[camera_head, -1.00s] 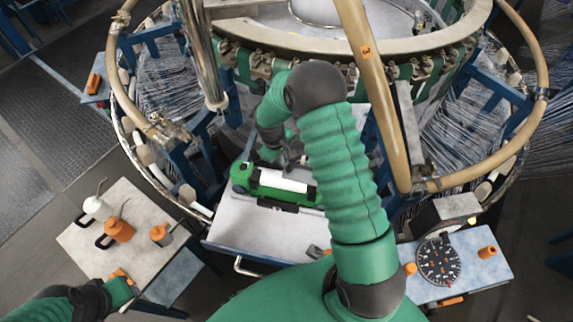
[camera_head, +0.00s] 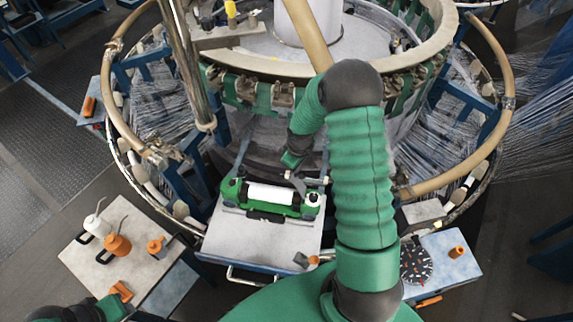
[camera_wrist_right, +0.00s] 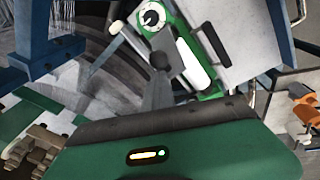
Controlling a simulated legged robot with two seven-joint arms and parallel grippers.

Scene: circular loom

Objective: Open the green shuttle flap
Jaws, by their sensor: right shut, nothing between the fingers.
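The green shuttle (camera_head: 232,187) lies on the light tray table in front of the loom. A white roll (camera_head: 270,194) lies along it, and a black piece is on its front side. My right gripper (camera_head: 297,180) is shut and empty, just behind the shuttle's right end.
The round loom ring (camera_head: 250,67) rises behind the shuttle. The tray table (camera_head: 235,238) has free room in front of it. A left side table (camera_head: 80,256) holds bottles and orange items. A right table (camera_head: 455,272) holds a dark dial disc.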

